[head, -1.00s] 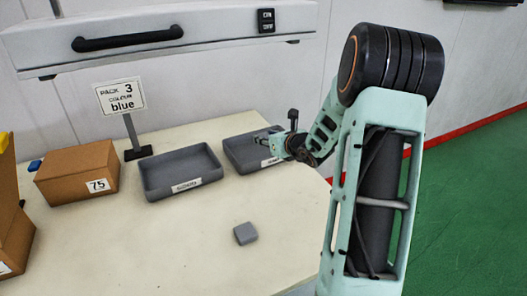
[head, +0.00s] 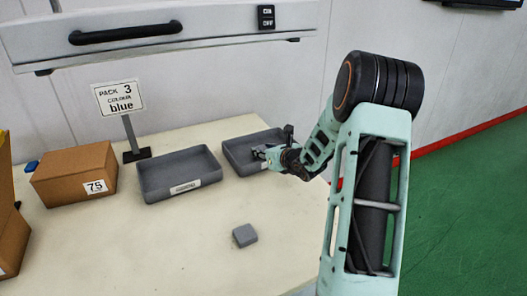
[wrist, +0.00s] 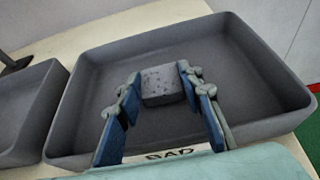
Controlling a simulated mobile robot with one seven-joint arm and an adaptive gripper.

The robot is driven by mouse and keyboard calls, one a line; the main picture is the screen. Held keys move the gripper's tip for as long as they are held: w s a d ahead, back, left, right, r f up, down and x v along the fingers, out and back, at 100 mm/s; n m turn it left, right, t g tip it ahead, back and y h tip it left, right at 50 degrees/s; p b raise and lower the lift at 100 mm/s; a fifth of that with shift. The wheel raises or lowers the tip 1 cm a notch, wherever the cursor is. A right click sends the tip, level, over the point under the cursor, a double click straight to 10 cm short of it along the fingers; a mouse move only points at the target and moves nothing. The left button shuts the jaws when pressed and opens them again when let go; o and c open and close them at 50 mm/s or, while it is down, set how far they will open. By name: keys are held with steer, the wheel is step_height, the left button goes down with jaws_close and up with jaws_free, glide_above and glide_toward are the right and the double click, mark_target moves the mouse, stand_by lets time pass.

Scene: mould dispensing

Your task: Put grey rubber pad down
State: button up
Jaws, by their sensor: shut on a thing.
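My gripper (wrist: 160,100) is shut on the grey rubber pad (wrist: 161,83), a small speckled grey block between the blue fingertips in the wrist view. The gripper and pad are over the inside of the right-hand dark grey tray (wrist: 240,60), whose front label is partly covered. I cannot tell whether the pad touches the tray floor. In the head view my gripper (head: 262,152) is at this right tray (head: 232,154), and the pad is too small to make out there.
Another grey block (head: 244,235) lies on the pale table (head: 180,245). A second grey tray (head: 150,190) stands left of the first and shows in the wrist view (wrist: 28,110). A sign (head: 119,97) and a cardboard box (head: 75,175) stand further left.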

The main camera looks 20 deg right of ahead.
steer(key=shift+s+f, duration=0.1)
steer(key=shift+f, duration=0.3)
steer(key=shift+s+f+b, duration=0.1)
steer(key=shift+f+b, duration=0.1)
steer(key=shift+b, duration=0.2)
steer(key=o, duration=1.2)
steer(key=shift+s+f, duration=0.1)
steer(key=shift+f, duration=0.15)
steer(key=shift+c, duration=0.2)
steer(key=shift+a+r, duration=0.1)
steer(key=shift+r+p, duration=0.6)
steer(key=shift+p, duration=0.2)
steer(key=v, duration=0.4)
steer(key=p+v, duration=0.1)
steer(key=v, duration=0.6)
steer(key=shift+s+r+p, duration=0.2)
steer(key=shift+r+p, duration=0.1)
steer(key=shift+r, duration=0.2)
